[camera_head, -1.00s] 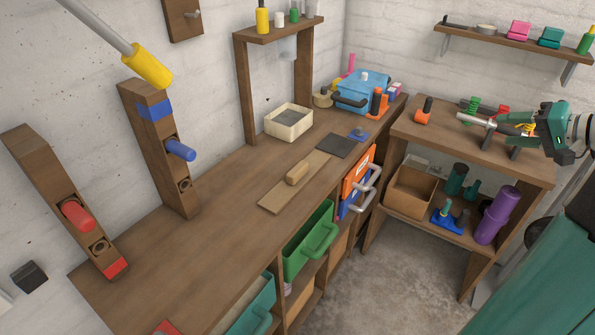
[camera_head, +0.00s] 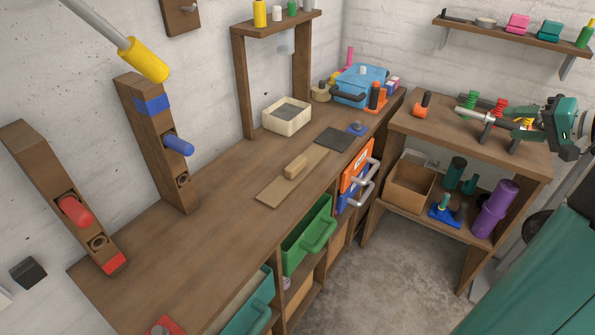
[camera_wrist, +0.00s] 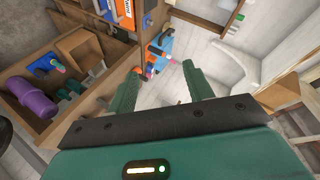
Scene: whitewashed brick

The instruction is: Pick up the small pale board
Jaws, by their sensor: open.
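The small pale board (camera_head: 274,191) lies flat on the long brown workbench (camera_head: 220,220) in the head view. A short pale wooden block (camera_head: 295,167) rests on its middle, and I cannot tell whether it is fixed there. My gripper (camera_wrist: 162,68) shows in the wrist view with its two green fingers apart and nothing between them. The board cannot be made out in the wrist view, and my gripper is away from it.
A dark square plate (camera_head: 333,139) lies just beyond the board, and a cream tray (camera_head: 287,120) stands behind. Tilted wooden posts (camera_head: 152,150) stand at the left. A green drawer (camera_head: 308,235) juts from the bench front. The bench top left of the board is clear.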

